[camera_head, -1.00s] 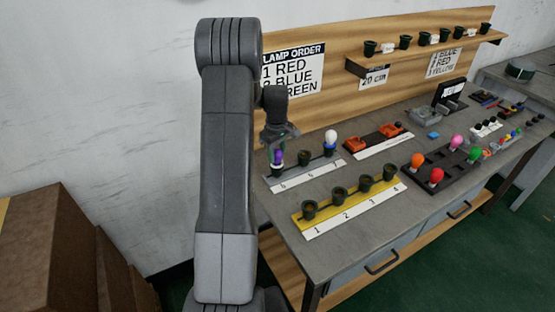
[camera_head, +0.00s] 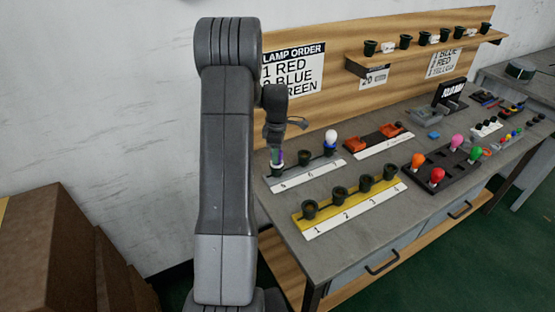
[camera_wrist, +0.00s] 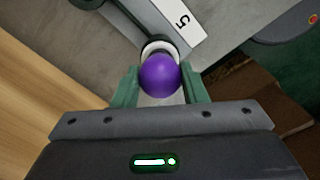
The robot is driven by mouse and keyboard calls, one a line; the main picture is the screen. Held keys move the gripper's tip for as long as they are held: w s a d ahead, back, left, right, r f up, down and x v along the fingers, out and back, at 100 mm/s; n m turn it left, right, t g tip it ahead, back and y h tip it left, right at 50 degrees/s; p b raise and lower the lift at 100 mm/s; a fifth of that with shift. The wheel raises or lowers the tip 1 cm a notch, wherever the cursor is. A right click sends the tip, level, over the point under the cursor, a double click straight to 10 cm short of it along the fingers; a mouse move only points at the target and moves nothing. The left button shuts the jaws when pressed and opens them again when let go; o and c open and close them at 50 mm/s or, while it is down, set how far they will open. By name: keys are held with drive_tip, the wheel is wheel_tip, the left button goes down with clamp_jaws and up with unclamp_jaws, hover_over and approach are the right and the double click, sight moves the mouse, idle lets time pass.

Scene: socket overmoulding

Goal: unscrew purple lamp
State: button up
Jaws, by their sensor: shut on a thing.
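The purple lamp (camera_wrist: 160,76) stands in the end socket of the grey strip, by the label 5 in the wrist view. My gripper (camera_wrist: 161,88) is shut on the lamp, with one green finger on each side of it. A white ring shows around the lamp's far side. In the head view my gripper (camera_head: 277,146) is over the leftmost socket of the grey strip (camera_head: 310,174), and its fingers mostly hide the lamp. I cannot tell how far the lamp is screwed in.
A white lamp (camera_head: 331,138) stands in the right socket of the same strip; the middle socket (camera_head: 304,157) looks empty. A yellow strip (camera_head: 352,203) with empty sockets lies in front. A dark tray (camera_head: 450,172) of coloured lamps is to the right. The wooden backboard (camera_head: 335,95) rises behind.

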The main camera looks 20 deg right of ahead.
drive_tip(key=shift+n, duration=1)
drive_tip(key=n, duration=0.4)
drive_tip(key=shift+n, duration=0.3)
drive_tip(key=o, duration=0.9)
